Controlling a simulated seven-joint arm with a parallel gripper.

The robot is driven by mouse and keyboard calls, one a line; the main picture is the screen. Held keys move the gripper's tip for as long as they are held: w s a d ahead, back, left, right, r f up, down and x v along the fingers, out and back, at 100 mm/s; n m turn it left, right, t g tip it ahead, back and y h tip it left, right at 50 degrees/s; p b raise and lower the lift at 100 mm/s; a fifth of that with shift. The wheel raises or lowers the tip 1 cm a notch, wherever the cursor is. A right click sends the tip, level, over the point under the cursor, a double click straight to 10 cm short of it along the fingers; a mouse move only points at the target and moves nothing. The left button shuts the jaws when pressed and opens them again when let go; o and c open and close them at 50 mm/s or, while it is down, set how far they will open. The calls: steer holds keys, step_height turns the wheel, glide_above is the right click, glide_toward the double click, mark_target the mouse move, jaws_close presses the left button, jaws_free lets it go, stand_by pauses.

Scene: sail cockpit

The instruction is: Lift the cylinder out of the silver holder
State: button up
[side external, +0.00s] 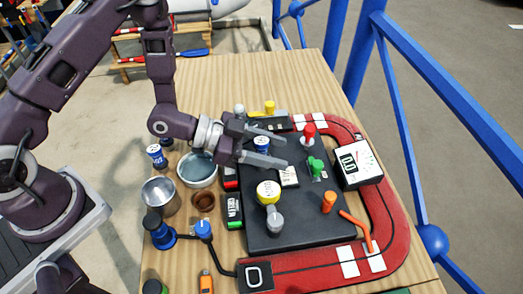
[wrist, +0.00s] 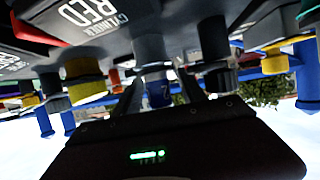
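My gripper (side external: 284,151) is open, reaching in low over a dark board (side external: 300,231). A blue cylinder with a pale top (side external: 262,145) stands between its spread fingers. The wrist view shows a blue labelled cylinder (wrist: 158,93) between the fingers; whether they touch it I cannot tell.
Yellow (side external: 268,191), grey (side external: 275,220), red (side external: 308,133), green (side external: 316,167) and orange (side external: 328,202) pieces stand on the board. A meter (side external: 359,164) sits to its right. A red track (side external: 396,222) curves around the board. The table's far end is clear.

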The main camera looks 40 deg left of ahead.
jaws_close()
